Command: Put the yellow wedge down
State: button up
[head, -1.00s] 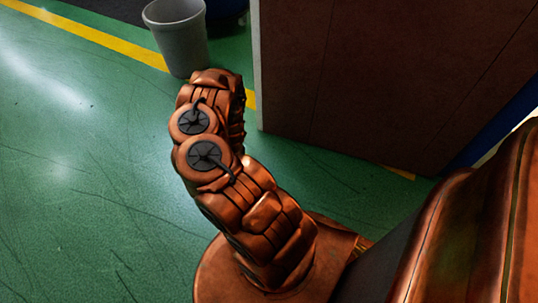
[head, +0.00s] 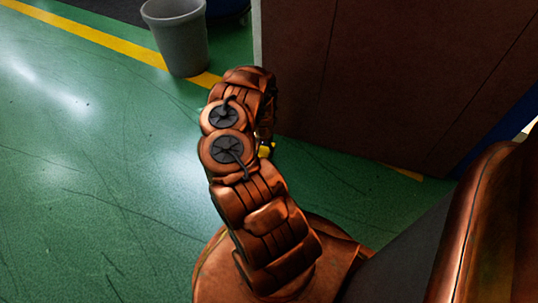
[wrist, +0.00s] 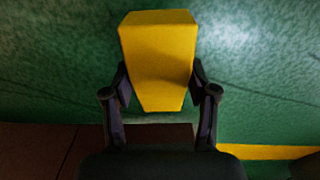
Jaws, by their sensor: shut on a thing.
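The yellow wedge (wrist: 158,62) fills the upper middle of the wrist view, its narrower end toward my gripper. My gripper (wrist: 159,88) is shut on the wedge, with one dark finger on each side of it. Green floor shows behind the wedge, and no supporting surface is seen touching it. In the head view, a small yellow patch (head: 265,150) shows at the right side of my arm; it is probably part of the wedge. My arm hides the gripper there.
A grey bin (head: 177,38) stands on the green floor at the upper left, by a yellow floor line (head: 95,36). A large dark brown panel-sided piece (head: 390,75) stands at the upper right, close to my arm. The floor at left is clear.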

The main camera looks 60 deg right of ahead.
jog(key=shift+d+f+b, duration=0.15)
jog(key=shift+d+b, duration=0.2)
jog(key=shift+d, duration=0.6)
jog(key=shift+d+f+b, duration=0.1)
jog(key=shift+d+b, duration=0.2)
jog(key=shift+d, duration=0.6)
jog(key=shift+d+f+b, duration=0.2)
jog(key=shift+f+b, duration=0.1)
jog(key=shift+w+f+b, duration=0.1)
jog(key=shift+f+b, duration=0.8)
jog(key=shift+f, duration=0.5)
jog(key=shift+f, duration=0.15)
jog(key=o, duration=1.5)
notch_tip(320, 180, up, 12)
jog(key=p, duration=0.5)
jog(key=shift+r+p, duration=0.2)
jog(key=shift+p, duration=0.1)
